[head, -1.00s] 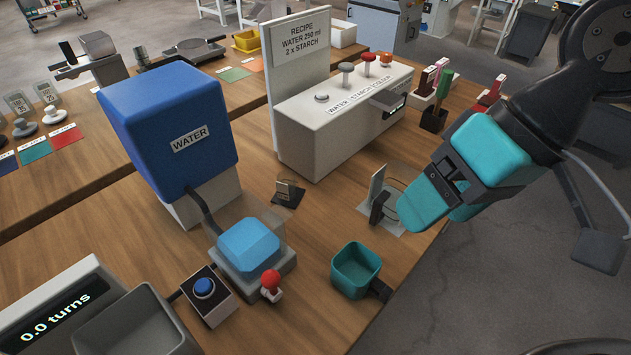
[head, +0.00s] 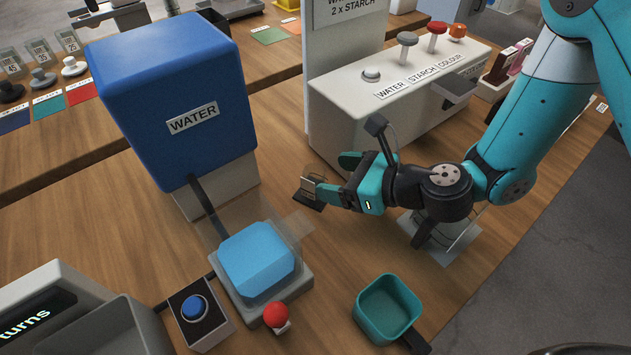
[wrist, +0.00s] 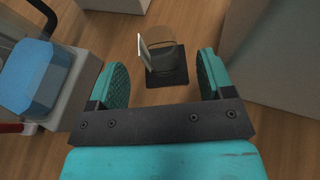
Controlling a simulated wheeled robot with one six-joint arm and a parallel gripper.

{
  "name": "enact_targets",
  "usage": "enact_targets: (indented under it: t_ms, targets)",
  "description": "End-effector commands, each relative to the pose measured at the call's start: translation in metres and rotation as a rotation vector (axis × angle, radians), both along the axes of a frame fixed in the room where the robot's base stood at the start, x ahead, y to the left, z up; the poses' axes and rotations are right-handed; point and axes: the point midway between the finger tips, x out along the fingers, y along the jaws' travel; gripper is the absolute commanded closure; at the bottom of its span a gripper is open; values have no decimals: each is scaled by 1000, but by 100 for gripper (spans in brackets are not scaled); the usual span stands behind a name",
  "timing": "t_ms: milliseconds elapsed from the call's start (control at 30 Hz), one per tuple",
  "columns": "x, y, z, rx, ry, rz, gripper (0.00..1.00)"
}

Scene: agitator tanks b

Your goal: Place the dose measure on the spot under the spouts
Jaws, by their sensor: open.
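A small see-through cup, which I take to be the dose measure (head: 311,181), stands upright on a dark square pad. A pale flat tab rises at its side. In the wrist view the cup (wrist: 163,58) and its dark pad (wrist: 167,79) lie ahead of my fingers, centred between them. My gripper (head: 338,176) is open and empty, low over the table and just right of the cup, not visibly touching it. Its two teal fingers also show in the wrist view (wrist: 162,82). The spouts and the spot under them are hidden or cannot be made out.
The white dispenser (head: 385,120) with several levers stands behind my gripper. A blue water tank (head: 170,100) is at left, with a light-blue block (head: 256,258) and red knob (head: 276,315) before it. A teal cup (head: 388,308) stands at front right.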

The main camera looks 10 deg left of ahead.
Motion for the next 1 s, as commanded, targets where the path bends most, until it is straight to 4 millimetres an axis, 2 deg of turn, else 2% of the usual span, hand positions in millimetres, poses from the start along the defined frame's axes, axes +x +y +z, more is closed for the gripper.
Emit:
enact_targets:
  t_ms: [333,633,667,867,1000]
  targets:
    - [13,43,-16,0,-4,5,26]
    - [15,48,-21,-2,-2,3,26]
    - [16,48,-21,-2,-2,3,30]
    - [15,48,-20,-2,-3,4,76]
    - [15,48,-20,-1,-4,4,84]
